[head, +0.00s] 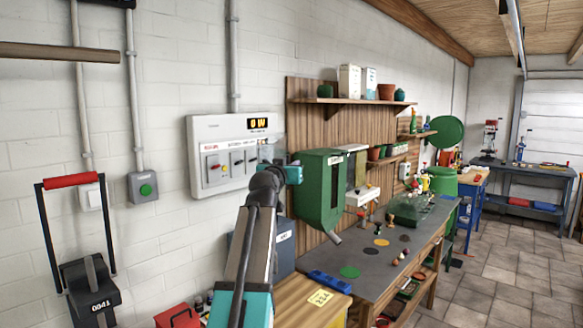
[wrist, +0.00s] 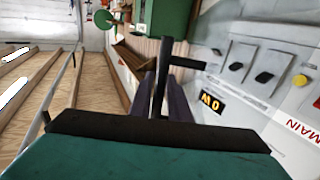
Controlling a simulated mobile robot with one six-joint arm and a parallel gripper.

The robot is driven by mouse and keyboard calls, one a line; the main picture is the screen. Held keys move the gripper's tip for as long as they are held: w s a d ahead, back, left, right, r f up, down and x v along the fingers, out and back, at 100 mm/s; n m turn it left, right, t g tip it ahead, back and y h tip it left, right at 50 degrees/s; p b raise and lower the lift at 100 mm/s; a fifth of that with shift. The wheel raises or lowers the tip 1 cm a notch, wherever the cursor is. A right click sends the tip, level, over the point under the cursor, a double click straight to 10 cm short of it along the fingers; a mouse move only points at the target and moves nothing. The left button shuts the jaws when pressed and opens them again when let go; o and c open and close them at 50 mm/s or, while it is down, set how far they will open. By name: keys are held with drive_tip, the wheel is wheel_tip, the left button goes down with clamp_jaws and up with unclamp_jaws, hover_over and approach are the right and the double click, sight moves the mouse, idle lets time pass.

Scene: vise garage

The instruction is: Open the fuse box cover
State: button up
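The white fuse box (head: 205,150) is on the wall left of centre in the head view, with a lit "0 W" display and a row of switches on its front. Its front (wrist: 255,105) fills the right of the wrist view, tilted, with dark switches, a yellow button and red "MAIN" lettering. I cannot make out a separate cover edge. My gripper (head: 268,154) is at the box's right end and partly hides it.
A green machine (head: 318,190) stands close to the right of my gripper, above the workbench (head: 385,258). A wooden shelf (head: 345,101) is on the back panel. A grey box with a green button (head: 145,189) is on the wall at left. Tiled floor lies free at right.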

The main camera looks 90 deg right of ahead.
drive_tip(key=shift+a, duration=0.25)
drive_tip(key=b+v, duration=0.4)
drive_tip(key=v, duration=0.9)
drive_tip(key=shift+a, duration=0.2)
drive_tip(key=shift+w, duration=0.1)
